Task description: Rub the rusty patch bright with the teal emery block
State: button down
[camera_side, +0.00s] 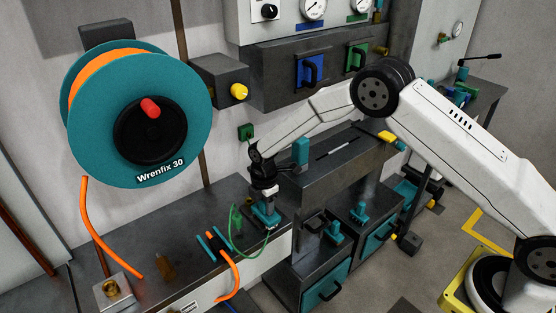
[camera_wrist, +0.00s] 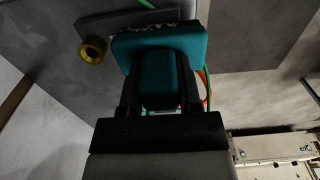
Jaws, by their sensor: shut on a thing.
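My gripper (camera_side: 264,190) is low over the left workbench, pointing down. It is shut on the teal emery block (camera_side: 266,215). In the wrist view the teal block (camera_wrist: 165,72) sits between the two dark fingers, with its narrower grip held and its wider base beyond. The block is at or just above the bench surface; I cannot tell whether it touches. I cannot make out the rusty patch in either view.
A green cable (camera_side: 238,222) loops beside the block. Teal rods (camera_side: 206,245) and an orange hose (camera_side: 235,280) lie to its left. A large teal reel (camera_side: 85,130) stands further left. A dark raised bench (camera_side: 345,165) is right of my gripper. A brass fitting (camera_side: 110,288) is at front left.

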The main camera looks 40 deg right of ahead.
jog(key=shift+f, duration=0.35)
dwell(0.6)
jog(key=shift+w, duration=0.1)
jog(key=shift+w, duration=0.8)
jog(key=shift+r, duration=0.1)
jog(key=shift+s, duration=0.1)
dwell(0.7)
jog(key=shift+s, duration=0.9)
jog(key=shift+w, duration=0.1)
jog(key=shift+w, duration=0.9)
